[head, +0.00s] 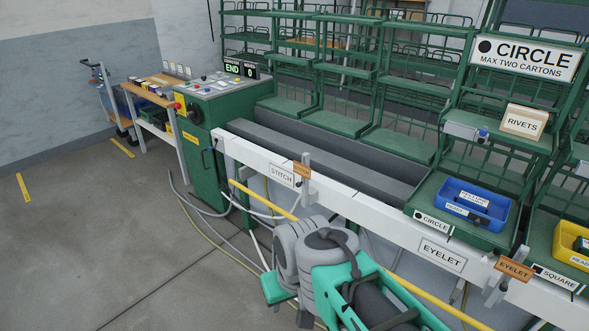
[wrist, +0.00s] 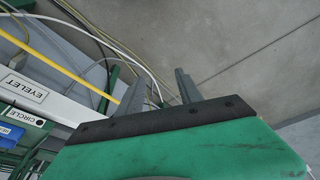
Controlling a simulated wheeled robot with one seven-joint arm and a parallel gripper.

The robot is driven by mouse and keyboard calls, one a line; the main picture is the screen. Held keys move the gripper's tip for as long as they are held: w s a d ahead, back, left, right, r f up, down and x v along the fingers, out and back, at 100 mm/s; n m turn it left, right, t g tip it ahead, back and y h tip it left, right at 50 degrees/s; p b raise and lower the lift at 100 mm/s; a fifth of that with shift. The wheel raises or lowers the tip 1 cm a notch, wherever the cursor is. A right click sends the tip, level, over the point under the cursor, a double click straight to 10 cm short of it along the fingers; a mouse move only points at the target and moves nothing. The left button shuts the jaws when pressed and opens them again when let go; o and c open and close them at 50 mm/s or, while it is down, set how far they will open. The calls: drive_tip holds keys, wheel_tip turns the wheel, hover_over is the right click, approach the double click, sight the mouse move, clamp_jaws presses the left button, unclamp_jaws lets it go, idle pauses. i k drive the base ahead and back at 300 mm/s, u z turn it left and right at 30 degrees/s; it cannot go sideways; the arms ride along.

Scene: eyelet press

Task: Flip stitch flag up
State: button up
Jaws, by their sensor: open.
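The stitch flag is a small orange plate (head: 302,170) on a grey post at the white rail, just right of the white STITCH label (head: 282,174). Its lettering is too small to read clearly. In the wrist view my gripper (wrist: 158,92) is open and empty, its two grey fingers apart above the floor and cables. The stitch flag does not show there. In the head view my arm stands in front of the rail, right of and nearer than the flag; the fingers cannot be made out.
An orange EYELET flag (head: 515,268) stands farther right on the white rail (head: 368,212). A yellow bar (head: 425,297) runs below the rail. A green control cabinet (head: 205,150) stands left, with loose cables on the floor. A blue bin (head: 470,205) sits behind the rail. Floor at left is clear.

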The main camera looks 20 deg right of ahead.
sight(304, 171)
drive_tip(key=u, duration=0.4)
drive_tip(key=i, duration=0.95)
drive_tip(key=z, duration=0.15)
